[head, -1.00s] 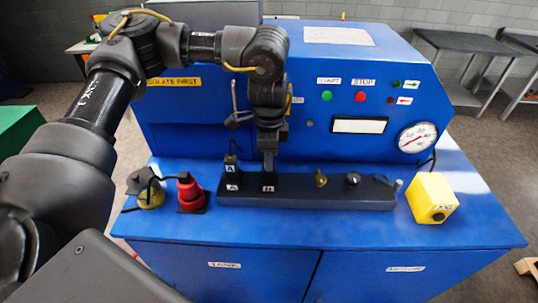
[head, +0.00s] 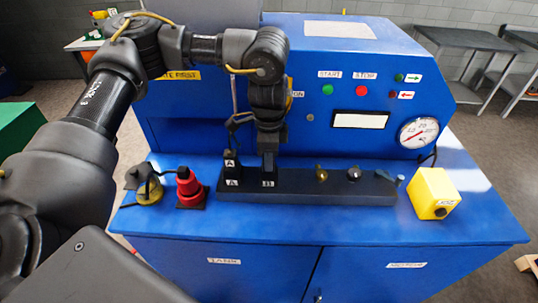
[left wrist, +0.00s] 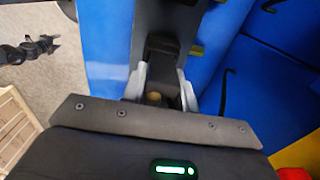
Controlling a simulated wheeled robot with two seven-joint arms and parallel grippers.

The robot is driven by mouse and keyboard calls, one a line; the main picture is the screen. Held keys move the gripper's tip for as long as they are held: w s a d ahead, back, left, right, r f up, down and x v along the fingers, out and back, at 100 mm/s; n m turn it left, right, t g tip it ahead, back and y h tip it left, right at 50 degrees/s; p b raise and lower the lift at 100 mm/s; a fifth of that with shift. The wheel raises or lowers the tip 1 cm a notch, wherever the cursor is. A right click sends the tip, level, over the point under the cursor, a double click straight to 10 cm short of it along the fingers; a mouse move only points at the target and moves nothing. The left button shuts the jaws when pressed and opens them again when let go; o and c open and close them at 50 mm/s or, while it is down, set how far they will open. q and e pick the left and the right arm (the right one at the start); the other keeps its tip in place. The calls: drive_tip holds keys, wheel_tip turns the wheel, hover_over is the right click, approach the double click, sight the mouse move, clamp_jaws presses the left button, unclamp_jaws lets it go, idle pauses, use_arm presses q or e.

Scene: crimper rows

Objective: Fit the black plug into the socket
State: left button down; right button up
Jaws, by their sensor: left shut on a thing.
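My left gripper (head: 268,170) points down at the spot marked B on a long black block (head: 300,186). It is shut on a dark piece there; the fingers hide most of it, and I cannot tell whether it is a plug. In the left wrist view the pale fingers (left wrist: 160,90) stand on both sides of a small brass-coloured round part (left wrist: 154,98). A black plug (head: 230,162) labelled A stands upright at the spot marked A, just left of the gripper, with a dark cable above it.
A red plug (head: 188,187) and a yellow one (head: 149,190) stand left of the block. A brass knob (head: 321,173) and a silver knob (head: 354,174) sit on its right half. A yellow box (head: 433,193) stands farther right. The blue machine panel (head: 300,95) rises behind.

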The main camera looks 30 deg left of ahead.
use_arm(q)
drive_tip(key=shift+f, duration=0.55)
drive_tip(key=c, duration=1)
unclamp_jaws()
wheel_tip(320, 180, up, 10)
drive_tip(key=b, duration=0.3)
drive_tip(key=shift+f, duration=0.15)
drive_tip(key=shift+r, duration=0.55)
drive_tip(key=shift+s, duration=0.1)
